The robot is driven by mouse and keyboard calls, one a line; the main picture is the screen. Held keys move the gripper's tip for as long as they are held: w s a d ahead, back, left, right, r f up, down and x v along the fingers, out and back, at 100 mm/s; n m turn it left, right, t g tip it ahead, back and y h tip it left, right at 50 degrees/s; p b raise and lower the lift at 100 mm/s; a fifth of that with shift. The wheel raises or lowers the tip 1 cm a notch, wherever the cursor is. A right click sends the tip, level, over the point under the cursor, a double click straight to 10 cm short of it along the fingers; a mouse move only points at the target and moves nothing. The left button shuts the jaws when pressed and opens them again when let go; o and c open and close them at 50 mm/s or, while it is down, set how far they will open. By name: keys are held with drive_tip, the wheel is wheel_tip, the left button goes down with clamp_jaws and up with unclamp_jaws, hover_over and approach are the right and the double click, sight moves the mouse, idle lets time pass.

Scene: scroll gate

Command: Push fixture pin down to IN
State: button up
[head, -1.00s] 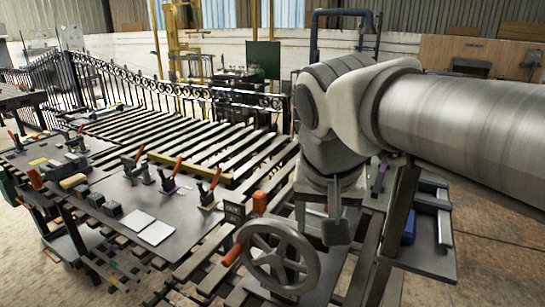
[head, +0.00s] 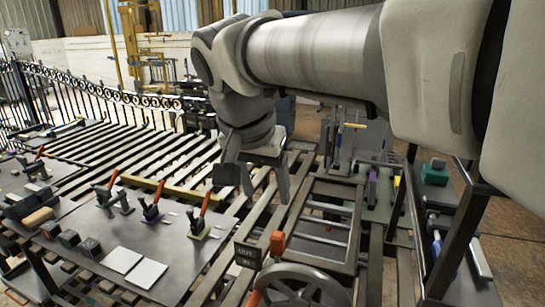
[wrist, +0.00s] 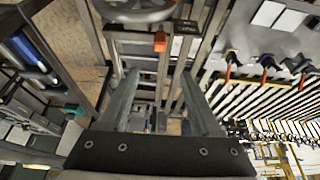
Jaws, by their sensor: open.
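An orange block (head: 277,243), which looks like the fixture pin's head, stands beside a small dark sign (head: 247,256) reading OUT above IN. In the wrist view the orange block (wrist: 160,42) shows ahead, between my fingers' lines but beyond the tips, with the sign (wrist: 186,27) to its right. My gripper (head: 255,180) is open and empty, over the slatted table behind the block in the head view. Its two fingers also show in the wrist view (wrist: 158,76). They appear apart from the block. The pin's shaft and exact height are not clear.
A grey handwheel (head: 300,287) with an orange handle stands close in front of the block. A metal frame (head: 325,225) lies right of it. Red-handled clamps (head: 152,210) and white plates (head: 122,260) are on the left plate. A side shelf with tools stands at right.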

sight(277, 234)
drive_tip(key=x, duration=1.7)
drive_tip(key=shift+f, duration=0.25)
drive_tip(key=shift+c, duration=0.2)
clamp_jaws()
idle(0.5)
